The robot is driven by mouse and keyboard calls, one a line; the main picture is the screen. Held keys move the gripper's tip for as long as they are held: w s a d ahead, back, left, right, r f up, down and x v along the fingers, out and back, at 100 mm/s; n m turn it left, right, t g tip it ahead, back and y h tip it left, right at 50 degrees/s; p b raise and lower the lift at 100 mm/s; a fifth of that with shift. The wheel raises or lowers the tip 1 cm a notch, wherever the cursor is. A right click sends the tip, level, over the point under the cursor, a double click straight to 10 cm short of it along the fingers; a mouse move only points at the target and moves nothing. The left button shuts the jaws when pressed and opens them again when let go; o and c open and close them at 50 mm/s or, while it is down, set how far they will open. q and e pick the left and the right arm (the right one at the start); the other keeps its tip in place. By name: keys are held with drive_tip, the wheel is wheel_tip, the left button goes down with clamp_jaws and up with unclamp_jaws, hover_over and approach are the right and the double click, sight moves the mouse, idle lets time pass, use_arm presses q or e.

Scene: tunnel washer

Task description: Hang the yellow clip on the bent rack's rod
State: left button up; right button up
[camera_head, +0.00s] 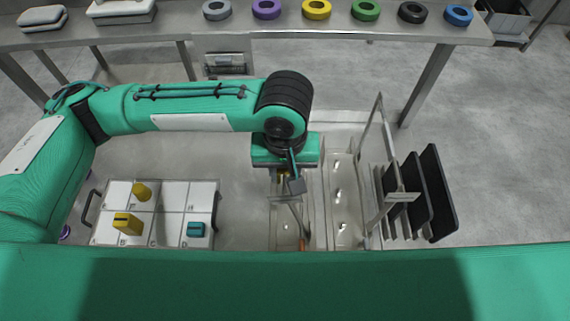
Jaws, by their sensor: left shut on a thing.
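My left gripper (286,174) points down over the metal fixtures in the middle of the table, its jaws mostly hidden under its green body. It is shut on a small yellow piece (284,176), which looks like the yellow clip; only a sliver shows. Just below it stands a thin bent metal rod frame (297,212) on a metal plate, with an orange end near the front. It looks like the bent rack. The clip appears close above its upper end; I cannot tell whether they touch. My right gripper is not in view.
A white sectioned tray (173,200) at left holds yellow blocks (127,224) and a teal block (196,229). At right stand a tall metal frame (372,165) and upright black panels (440,195). Coloured rings, including a yellow one (316,9), lie on the rear bench.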

use_arm(q)
drive_tip(key=shift+f, duration=0.35)
drive_tip(key=shift+f, duration=0.3)
idle(0.4)
drive_tip(key=o, duration=1)
wheel_tip(320, 180, up, 14)
drive_tip(key=shift+f+b, duration=0.1)
drive_tip(key=shift+b, duration=0.7)
